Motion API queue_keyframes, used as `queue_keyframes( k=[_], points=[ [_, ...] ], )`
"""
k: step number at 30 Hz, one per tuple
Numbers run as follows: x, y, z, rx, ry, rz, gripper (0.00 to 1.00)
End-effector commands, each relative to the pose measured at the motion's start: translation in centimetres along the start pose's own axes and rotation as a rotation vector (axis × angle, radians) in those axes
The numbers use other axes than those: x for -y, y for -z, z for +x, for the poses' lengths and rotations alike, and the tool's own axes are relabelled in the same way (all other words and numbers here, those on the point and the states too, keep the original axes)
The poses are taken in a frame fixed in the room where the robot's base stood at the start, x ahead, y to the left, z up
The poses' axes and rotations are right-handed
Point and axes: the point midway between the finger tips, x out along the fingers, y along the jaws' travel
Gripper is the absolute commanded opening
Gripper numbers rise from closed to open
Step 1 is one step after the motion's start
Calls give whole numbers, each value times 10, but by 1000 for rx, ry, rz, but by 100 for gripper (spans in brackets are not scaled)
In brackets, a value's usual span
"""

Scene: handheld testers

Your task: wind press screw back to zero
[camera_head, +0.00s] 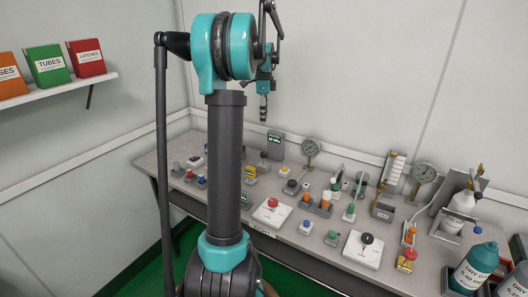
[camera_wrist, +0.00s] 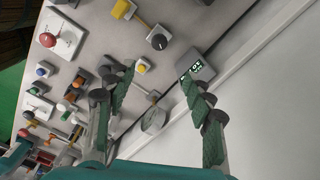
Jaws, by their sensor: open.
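I cannot tell for sure which fitting is the press screw. Small red and orange fittings (camera_head: 408,247) sit in front of the right gauge. My gripper (camera_head: 263,108) hangs in the air above the back of the bench, pointing down, apart from everything. In the wrist view my gripper (camera_wrist: 157,85) shows its green-padded fingers spread with nothing between them.
The grey bench (camera_head: 285,259) carries several small testers. Two white plates bear a red knob (camera_head: 272,202) and a black knob (camera_head: 367,239). Bottles (camera_head: 476,266) crowd the right end. A shelf (camera_head: 60,88) holds binders at left. My arm hides part of the bench.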

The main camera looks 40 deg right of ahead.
Motion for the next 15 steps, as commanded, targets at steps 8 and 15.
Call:
queue_keyframes(
  k=[8,15],
  points=[
    [2,1,-1,3,-16,210,53],
    [1,0,30,3,-16,212,53]
  ],
)
